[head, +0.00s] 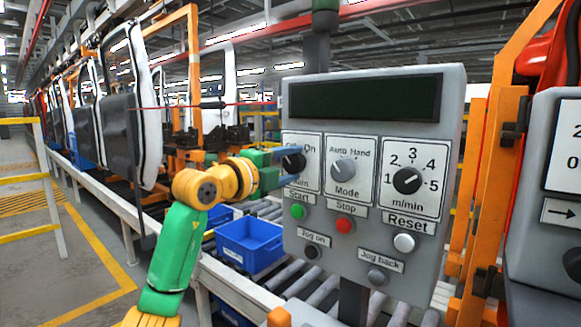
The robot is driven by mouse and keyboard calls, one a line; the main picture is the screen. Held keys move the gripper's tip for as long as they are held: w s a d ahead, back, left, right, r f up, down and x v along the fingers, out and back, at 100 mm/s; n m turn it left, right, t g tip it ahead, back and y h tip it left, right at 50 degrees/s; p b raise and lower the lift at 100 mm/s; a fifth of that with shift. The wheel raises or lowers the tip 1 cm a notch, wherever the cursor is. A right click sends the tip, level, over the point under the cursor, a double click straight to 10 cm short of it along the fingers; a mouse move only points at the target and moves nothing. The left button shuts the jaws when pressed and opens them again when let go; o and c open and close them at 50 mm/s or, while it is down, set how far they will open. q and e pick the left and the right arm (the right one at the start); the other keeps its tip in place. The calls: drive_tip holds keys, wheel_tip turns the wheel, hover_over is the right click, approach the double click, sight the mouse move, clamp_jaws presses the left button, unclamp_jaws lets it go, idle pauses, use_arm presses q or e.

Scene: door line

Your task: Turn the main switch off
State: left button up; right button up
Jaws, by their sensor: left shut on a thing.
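The grey control panel (378,270) stands in the middle of the head view. The black main switch knob (294,163) is at its upper left, on a white plate (311,178). "On" shows at the plate's upper right; the lower label and the left part are partly hidden by my gripper. My left gripper (287,163) reaches in from the left and is shut on the knob, its blue fingers at the panel face. The direction of the knob's pointer cannot be told. My right gripper is not in view.
Right of the switch are the grey Mode knob (343,168) and the black speed knob (407,180). Green Start (298,211), red Stop (344,225) and white Reset (404,242) buttons sit below. A blue crate (249,243) lies on rollers left of the panel; orange posts (494,170) stand right.

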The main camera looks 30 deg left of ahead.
use_arm(q)
drive_tip(key=shift+r+n, duration=0.1)
drive_tip(key=shift+n, duration=0.5)
drive_tip(key=o, duration=1.4)
drive_tip(key=shift+c, duration=0.2)
drive_tip(key=shift+s+f+b, duration=0.2)
drive_tip(key=shift+s+b, duration=0.1)
drive_tip(key=shift+b, duration=0.15)
drive_tip(key=s+b, duration=0.2)
drive_tip(key=s, duration=0.4)
drive_tip(key=shift+s+a+b, duration=0.25)
drive_tip(key=shift+a+b, duration=0.05)
drive_tip(key=shift+b, duration=0.1)
